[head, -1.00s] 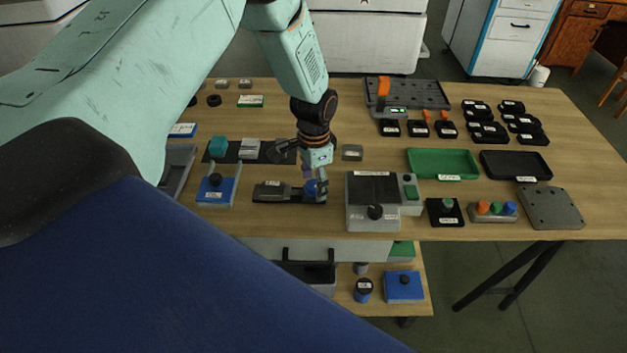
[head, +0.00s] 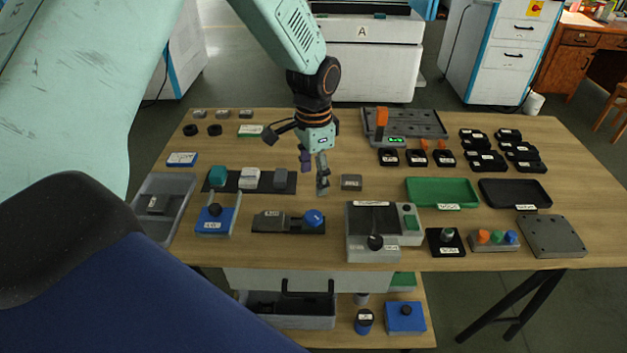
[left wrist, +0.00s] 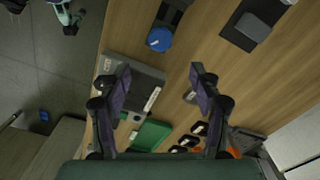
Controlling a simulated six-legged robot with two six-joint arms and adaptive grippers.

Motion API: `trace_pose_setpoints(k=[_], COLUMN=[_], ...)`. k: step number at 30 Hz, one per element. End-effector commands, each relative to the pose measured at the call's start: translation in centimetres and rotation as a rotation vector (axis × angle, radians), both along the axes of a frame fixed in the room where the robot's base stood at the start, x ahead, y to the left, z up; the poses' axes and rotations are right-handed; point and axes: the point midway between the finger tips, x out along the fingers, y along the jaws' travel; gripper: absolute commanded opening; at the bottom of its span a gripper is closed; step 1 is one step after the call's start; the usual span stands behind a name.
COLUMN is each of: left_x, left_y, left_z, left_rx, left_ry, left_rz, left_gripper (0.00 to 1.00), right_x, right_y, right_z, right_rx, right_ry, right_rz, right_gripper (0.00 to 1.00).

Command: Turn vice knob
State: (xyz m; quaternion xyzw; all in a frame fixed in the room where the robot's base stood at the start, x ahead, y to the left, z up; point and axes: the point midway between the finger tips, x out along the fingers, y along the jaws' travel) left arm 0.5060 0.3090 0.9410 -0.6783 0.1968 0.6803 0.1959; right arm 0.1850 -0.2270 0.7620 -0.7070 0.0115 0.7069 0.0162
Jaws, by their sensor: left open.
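The vice (head: 272,221) is a low dark grey block on a black base near the front edge of the table. Its blue knob (head: 313,218) faces right, with a pale mark on it. The knob also shows at the top of the left wrist view (left wrist: 159,39), with the vice's dark body (left wrist: 172,13) partly cut off above it. My left gripper (head: 314,174) is open and empty. It hangs above the table behind the knob, apart from it. In the left wrist view the two fingers (left wrist: 160,84) stand wide apart with nothing between them. My right gripper is out of view.
A grey box with a black knob (head: 375,241) stands right of the vice. A blue fixture (head: 214,220) stands left of it. Behind lie a black mat with several blocks (head: 249,179) and a small grey block (head: 351,182). A green tray (head: 442,191) lies further right.

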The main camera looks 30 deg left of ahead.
Motion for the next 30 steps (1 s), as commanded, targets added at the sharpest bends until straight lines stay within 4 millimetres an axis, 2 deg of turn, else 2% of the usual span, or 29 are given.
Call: trace_pose_setpoints(k=[7, 10, 16, 20, 26, 30], left_x=[0.0, 0.0, 0.1, 0.2, 0.2, 0.1], left_y=[0.0, 0.0, -0.1, -0.2, -0.2, -0.2], left_z=[0.0, -0.6, -3.0, -4.0, -5.5, -7.8], left_rx=[0.0, 0.0, 0.002, 0.001, 0.001, 0.003], left_ry=[0.0, 0.001, 0.001, -0.002, -0.002, 0.001], left_rz=[0.002, 0.054, 0.337, 0.467, 0.507, 0.505], left_gripper=[0.64, 0.64, 0.64, 0.64, 0.64, 0.64], right_x=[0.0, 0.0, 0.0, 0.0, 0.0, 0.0], right_y=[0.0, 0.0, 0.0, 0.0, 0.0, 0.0], right_z=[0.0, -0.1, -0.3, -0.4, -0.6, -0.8], right_rx=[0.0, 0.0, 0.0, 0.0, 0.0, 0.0], right_ry=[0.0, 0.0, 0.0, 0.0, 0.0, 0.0], right_rz=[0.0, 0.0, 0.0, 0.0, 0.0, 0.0], right_gripper=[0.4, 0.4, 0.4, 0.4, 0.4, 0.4])
